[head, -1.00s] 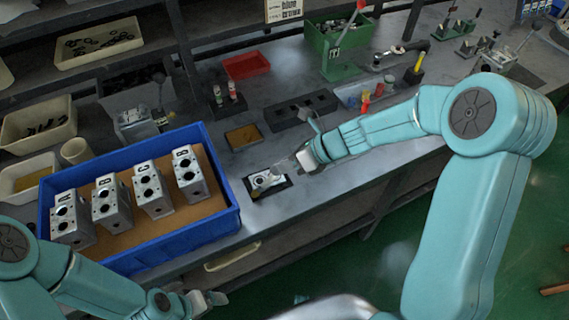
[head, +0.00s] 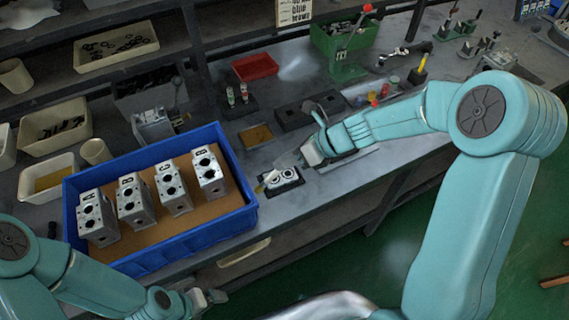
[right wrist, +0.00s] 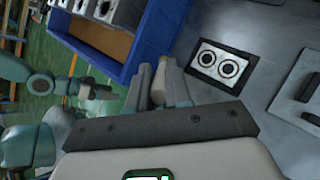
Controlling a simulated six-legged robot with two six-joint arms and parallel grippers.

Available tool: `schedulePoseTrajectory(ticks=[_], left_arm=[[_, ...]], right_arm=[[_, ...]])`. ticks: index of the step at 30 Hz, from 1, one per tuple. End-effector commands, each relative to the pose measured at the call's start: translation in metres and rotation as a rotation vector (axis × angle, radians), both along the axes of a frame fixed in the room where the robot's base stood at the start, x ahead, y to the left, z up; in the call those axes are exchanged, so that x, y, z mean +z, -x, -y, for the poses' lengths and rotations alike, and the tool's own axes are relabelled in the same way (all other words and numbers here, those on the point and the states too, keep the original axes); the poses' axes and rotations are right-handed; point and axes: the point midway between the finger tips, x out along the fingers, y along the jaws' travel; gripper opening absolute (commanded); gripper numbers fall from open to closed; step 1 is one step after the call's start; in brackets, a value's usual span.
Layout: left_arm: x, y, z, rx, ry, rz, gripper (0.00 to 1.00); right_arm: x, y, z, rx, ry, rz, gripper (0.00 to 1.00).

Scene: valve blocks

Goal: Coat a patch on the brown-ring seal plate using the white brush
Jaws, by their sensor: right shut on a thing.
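A pale seal plate (head: 287,177) with two dark-looking rings lies on a small black base on the bench, right of the blue box. My right gripper (head: 296,160) is just above and beside the plate. In the right wrist view my right gripper (right wrist: 160,82) is shut on the brush (right wrist: 158,84), a tan cylinder between the fingers. The brush's tip is hidden or too small to tell. My left gripper (head: 209,297) is low in front of the bench, empty, fingers apart.
The blue box (head: 150,262) holds several metal valve blocks (head: 170,188) left of the plate. A shallow brown-filled tray (head: 255,135), dark block (head: 305,112) and red bin (head: 255,67) stand behind. The bench's front edge runs close before the plate.

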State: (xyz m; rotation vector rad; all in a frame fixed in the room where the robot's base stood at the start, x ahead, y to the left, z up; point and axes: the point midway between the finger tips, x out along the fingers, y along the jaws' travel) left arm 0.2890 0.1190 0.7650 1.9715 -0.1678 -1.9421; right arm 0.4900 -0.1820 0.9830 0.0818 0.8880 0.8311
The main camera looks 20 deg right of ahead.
Motion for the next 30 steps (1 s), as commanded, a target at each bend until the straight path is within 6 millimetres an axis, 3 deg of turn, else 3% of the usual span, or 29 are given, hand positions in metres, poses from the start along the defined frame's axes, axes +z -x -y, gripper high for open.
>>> schedulePoseTrajectory(ticks=[15,30], left_arm=[[0.049,0.000,0.000,0.000,0.000,0.000,0.85],[0.052,0.000,0.000,0.000,0.000,0.000,0.85]], right_arm=[[0.048,0.004,0.000,0.008,-0.001,0.000,0.00],[0.050,0.005,0.001,0.010,0.000,-0.001,0.00]])
